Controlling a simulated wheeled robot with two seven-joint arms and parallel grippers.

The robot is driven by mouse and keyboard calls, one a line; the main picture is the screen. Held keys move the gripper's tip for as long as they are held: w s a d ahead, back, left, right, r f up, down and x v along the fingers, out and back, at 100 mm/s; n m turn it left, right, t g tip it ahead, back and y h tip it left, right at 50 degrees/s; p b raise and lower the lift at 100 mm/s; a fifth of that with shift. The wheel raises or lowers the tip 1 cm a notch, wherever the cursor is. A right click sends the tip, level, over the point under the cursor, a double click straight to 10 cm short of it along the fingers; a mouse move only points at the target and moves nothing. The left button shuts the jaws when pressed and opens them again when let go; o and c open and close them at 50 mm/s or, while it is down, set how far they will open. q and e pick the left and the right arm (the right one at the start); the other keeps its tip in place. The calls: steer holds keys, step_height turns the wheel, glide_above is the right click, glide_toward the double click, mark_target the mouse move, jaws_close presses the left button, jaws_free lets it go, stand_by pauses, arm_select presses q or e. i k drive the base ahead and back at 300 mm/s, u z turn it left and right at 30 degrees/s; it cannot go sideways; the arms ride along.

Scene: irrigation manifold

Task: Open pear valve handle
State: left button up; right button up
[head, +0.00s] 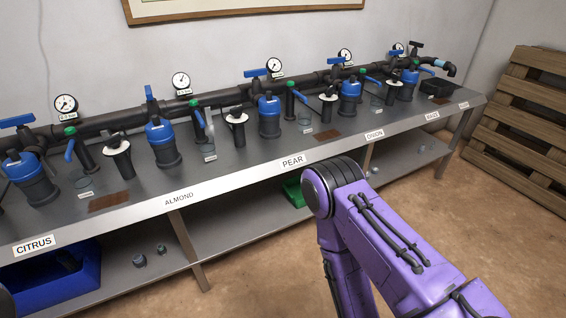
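The PEAR label (292,161) is on the front edge of the metal bench, right of the middle. Behind it stands a blue-topped filter (268,115) on the black pipework. A blue handle (255,73) sits above this filter and lies roughly level. To its right, a green-capped valve (290,88) has a blue lever (301,98) slanting down to the right. I cannot tell which of the two is the pear valve handle. My purple arm rises from the lower right, away from the bench hardware; neither gripper is in view.
Similar stations stand along the bench by the CITRUS (33,245), ALMOND (179,199), ONION (374,134) and MAIZE (432,116) labels. Round gauges line the wall. A blue bin (60,285) is on the lower shelf. Wooden pallets (525,120) lean at right. The bench's front strip is mostly clear.

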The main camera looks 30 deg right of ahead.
mark_target(255, 73)
steer(key=z, duration=1.5)
steer(key=i, duration=1.3)
steer(key=u, duration=0.05)
